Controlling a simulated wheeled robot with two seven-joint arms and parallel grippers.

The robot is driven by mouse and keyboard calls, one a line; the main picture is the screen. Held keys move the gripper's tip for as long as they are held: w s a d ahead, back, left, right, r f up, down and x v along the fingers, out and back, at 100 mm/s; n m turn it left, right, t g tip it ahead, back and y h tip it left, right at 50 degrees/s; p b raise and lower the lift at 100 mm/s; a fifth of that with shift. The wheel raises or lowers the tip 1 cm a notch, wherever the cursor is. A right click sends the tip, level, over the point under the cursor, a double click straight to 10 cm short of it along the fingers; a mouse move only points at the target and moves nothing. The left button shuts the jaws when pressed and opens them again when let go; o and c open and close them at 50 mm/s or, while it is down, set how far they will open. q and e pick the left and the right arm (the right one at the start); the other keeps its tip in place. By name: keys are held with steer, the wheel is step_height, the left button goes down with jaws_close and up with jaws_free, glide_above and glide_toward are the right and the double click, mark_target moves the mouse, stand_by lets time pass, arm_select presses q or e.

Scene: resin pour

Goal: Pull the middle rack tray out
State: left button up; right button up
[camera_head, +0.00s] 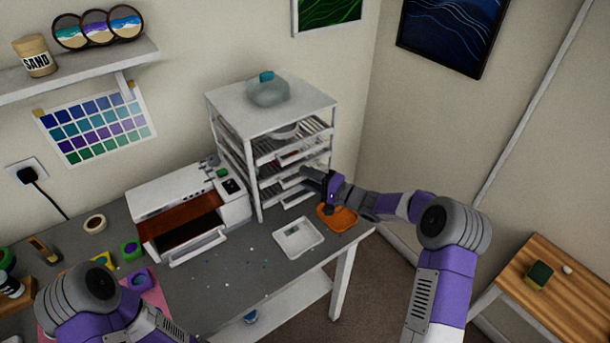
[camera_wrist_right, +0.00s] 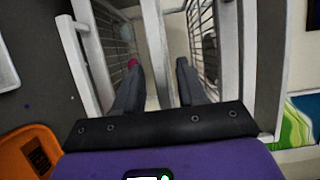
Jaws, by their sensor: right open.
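The white rack (camera_head: 258,192) stands on the grey table with several wire trays stacked in it. A tray front near the middle (camera_head: 290,157) shows just above my right gripper; a small red-pink item lies behind it. My right gripper (camera_head: 306,174) is open at the rack's front, on its right side. In the right wrist view, the fingers (camera_wrist_right: 157,78) are spread, with a pale bar (camera_wrist_right: 156,45) running between or just beyond them. I cannot tell whether they touch it. The trays appear to sit inside the rack. My left gripper is out of view.
A white printer-like machine (camera_head: 160,205) stands left of the rack. A white shallow tray (camera_head: 299,238) and an orange tray (camera_head: 345,221) lie in front of the rack, the orange one below my right gripper. A translucent container (camera_head: 268,93) stands on the rack's top.

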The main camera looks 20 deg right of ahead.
steer(key=shift+w+a, duration=0.4)
steer(key=shift+w, duration=0.05)
jaws_close()
